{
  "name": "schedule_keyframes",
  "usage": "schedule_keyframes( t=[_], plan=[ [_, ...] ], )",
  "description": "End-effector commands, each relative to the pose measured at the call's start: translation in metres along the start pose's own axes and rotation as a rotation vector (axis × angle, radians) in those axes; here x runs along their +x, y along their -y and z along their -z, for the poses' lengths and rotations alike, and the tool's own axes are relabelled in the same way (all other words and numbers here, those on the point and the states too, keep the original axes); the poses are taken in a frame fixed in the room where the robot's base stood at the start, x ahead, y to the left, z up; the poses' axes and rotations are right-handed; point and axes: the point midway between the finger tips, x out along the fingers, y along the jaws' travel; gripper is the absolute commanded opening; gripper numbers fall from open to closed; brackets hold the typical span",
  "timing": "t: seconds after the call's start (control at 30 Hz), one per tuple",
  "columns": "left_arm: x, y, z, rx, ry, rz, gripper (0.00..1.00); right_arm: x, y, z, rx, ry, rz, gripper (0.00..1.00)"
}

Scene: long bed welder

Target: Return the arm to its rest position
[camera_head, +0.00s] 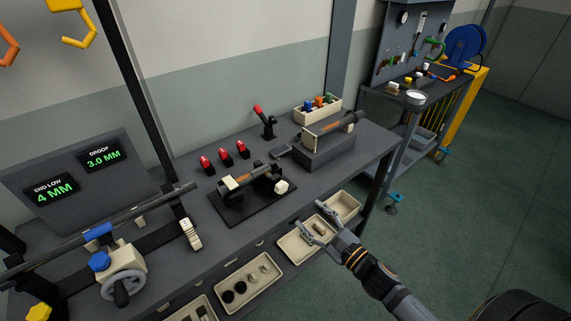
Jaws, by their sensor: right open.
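My right gripper (318,230) is in front of the bench's front edge, over the beige bins there. Its fingers are spread open and a small tan piece (320,228) shows between or below them; I cannot tell whether it touches the fingers. My right arm (372,272) reaches in from the lower right. My left gripper is not in view.
Beige bins (257,254) hang along the front of the dark bench (330,185). On the bench are a clamp fixture (252,201), red-handled levers (225,154), a block with a torch-like tool (325,148) and a handwheel (122,286). Open floor (470,190) lies at right.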

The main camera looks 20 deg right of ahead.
Motion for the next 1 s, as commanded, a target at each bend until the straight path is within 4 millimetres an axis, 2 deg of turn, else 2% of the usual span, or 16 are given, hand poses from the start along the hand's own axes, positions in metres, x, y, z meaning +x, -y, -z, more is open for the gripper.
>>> schedule_keyframes(
  t=[0.1,0.17,0.27,0.37,0.4,0.47,0.5,0.57,0.6,0.67,0.7,0.83,0.9,1.0],
  plan=[
    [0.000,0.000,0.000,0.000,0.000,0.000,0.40,0.000,-0.001,0.003,-0.008,-0.005,-0.001,0.61],
    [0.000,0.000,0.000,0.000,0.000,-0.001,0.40,-0.001,-0.003,0.016,-0.051,-0.030,-0.008,0.61],
    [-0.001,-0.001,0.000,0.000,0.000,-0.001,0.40,-0.007,-0.017,0.067,-0.234,-0.129,-0.051,0.61],
    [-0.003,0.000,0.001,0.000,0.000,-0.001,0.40,-0.026,-0.043,0.144,-0.513,-0.274,-0.164,0.61],
    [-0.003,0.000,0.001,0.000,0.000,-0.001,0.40,-0.037,-0.055,0.175,-0.630,-0.328,-0.229,0.61],
    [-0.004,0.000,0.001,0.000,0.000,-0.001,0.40,-0.058,-0.076,0.221,-0.798,-0.400,-0.346,0.61],
    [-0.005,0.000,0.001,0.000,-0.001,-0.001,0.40,-0.075,-0.091,0.249,-0.905,-0.439,-0.434,0.61],
    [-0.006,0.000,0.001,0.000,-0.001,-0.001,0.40,-0.103,-0.115,0.288,-1.060,-0.481,-0.584,0.61],
    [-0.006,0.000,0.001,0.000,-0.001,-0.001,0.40,-0.124,-0.133,0.312,-1.159,-0.496,-0.694,0.61],
    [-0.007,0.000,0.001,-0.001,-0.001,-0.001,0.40,-0.159,-0.160,0.343,-1.300,-0.496,-0.874,0.61],
    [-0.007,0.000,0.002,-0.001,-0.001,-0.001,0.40,-0.183,-0.178,0.360,-1.387,-0.479,-0.999,0.61],
    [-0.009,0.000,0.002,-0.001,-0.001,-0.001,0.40,-0.260,-0.234,0.396,-1.623,-0.330,-1.394,0.61],
    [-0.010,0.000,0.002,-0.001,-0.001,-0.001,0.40,-0.293,-0.257,0.404,-1.713,-0.214,-1.565,0.61],
    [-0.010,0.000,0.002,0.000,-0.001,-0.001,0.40,-0.328,-0.281,0.407,-1.796,-0.058,-1.734,0.61]
  ],
)
